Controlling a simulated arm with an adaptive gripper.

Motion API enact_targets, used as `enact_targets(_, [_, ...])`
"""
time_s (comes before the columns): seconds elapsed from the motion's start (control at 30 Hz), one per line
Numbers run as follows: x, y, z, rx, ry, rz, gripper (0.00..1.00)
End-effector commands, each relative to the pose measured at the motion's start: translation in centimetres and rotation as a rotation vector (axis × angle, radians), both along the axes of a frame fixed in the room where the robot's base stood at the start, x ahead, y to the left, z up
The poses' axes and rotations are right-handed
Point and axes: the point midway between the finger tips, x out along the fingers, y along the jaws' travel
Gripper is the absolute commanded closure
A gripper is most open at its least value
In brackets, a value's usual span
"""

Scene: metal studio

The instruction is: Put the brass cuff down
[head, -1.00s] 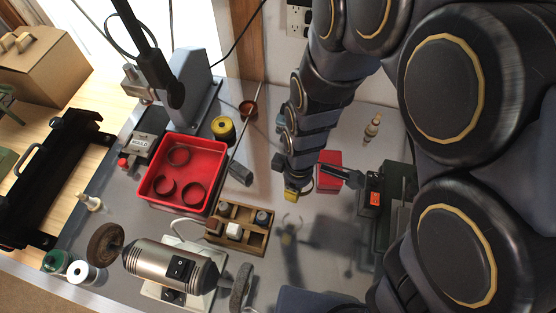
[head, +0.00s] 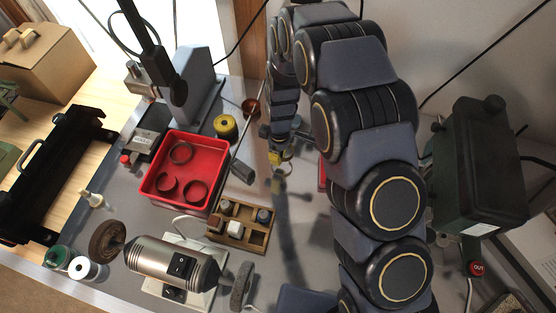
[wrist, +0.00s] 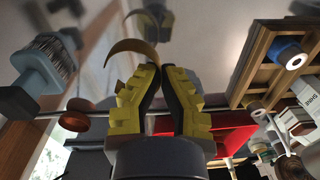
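The brass cuff (wrist: 132,46) is a thin, curved, open band at the tips of my gripper (wrist: 160,68) in the wrist view. The two yellow fingers lean together, with one end of the cuff between their tips. The cuff stands off to the left of the fingers. In the head view my gripper (head: 277,184) hangs over the grey metal bench (head: 262,192), above the wooden organizer. The cuff is too small there to make out clearly. A faint curved reflection shows on the bench beyond the cuff in the wrist view.
A red tray (head: 172,201) with several dark rings stands left of my gripper. A wooden organizer (head: 262,239) with small blocks is just below, beside a bench grinder (head: 150,262). A yellow spool (head: 226,127) stands behind. A green machine (head: 480,170) is at right.

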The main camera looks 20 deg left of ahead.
Motion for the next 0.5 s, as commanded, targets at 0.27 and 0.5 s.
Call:
enact_targets(0.27, [0.1, 0.1, -3.3, -0.001, 0.003, -0.001, 1.00])
enact_targets(0.5, [0.2, 0.1, -3.3, 0.000, 0.001, -0.001, 1.00])
